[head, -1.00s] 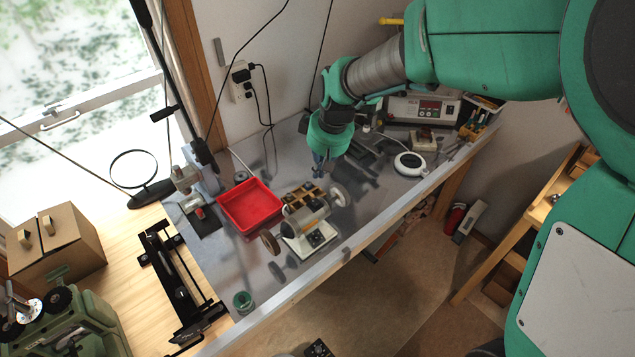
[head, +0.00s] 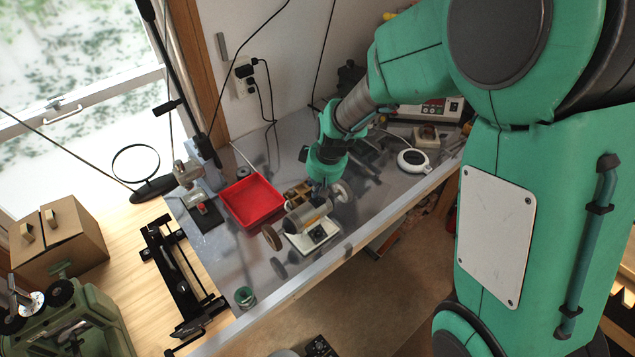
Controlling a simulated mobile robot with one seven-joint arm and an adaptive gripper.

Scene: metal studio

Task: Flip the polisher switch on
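The polisher (head: 307,217) stands on the grey metal bench, a small motor body on a white base with a wheel at each end. Its left wheel (head: 271,238) is brown and its right wheel (head: 341,191) is pale. A dark switch panel (head: 318,235) sits on the front of the base; the switch position is too small to tell. My gripper (head: 321,188) points down just behind the polisher's right part, close above or beside it. The wrist hides most of the fingers, and I cannot tell whether they touch anything.
A green spool (head: 245,297) sits near the front left corner.

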